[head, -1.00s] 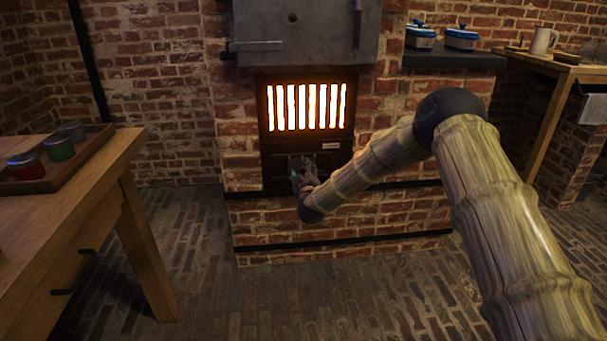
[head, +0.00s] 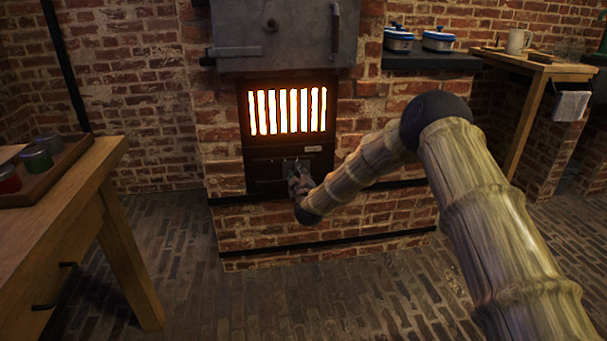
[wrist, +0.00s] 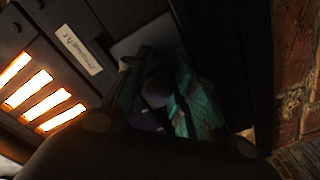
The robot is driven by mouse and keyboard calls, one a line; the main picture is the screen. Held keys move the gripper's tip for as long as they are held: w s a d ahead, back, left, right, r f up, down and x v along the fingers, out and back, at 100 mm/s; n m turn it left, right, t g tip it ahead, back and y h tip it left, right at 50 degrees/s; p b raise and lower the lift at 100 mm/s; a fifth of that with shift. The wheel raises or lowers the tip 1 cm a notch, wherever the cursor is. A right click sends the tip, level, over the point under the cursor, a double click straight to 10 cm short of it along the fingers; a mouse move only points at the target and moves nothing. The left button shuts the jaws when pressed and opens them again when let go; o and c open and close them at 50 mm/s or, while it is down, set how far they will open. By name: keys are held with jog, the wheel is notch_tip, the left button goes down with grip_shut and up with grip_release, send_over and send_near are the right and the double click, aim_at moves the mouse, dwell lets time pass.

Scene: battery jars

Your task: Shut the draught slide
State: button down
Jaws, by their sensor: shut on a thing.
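The draught slide (head: 291,162) is a small grey plate low on the dark stove front, under the glowing grate. My gripper (head: 297,177) is at this plate, with my arm reaching in from the right. In the wrist view, the greenish fingers (wrist: 168,100) are shut on a rounded, dim knob (wrist: 156,90) in front of the grey slide plate (wrist: 150,42). The air opening behind the slide is too dark to make out, and my gripper hides part of the plate.
The glowing grate (head: 288,110) is just above my gripper. A wooden table (head: 85,200) with a tray of jars (head: 37,158) stands at left. Brick floor between is clear.

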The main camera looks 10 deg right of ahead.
jog(key=shift+d, duration=0.45)
jog(key=c, duration=1.1)
grip_release()
jog(key=shift+d, duration=0.2)
jog(key=shift+c, duration=0.2)
jog(key=shift+a, duration=0.25)
jog(key=shift+s, duration=0.2)
jog(key=s, duration=1.1)
jog(key=shift+s+d, duration=0.3)
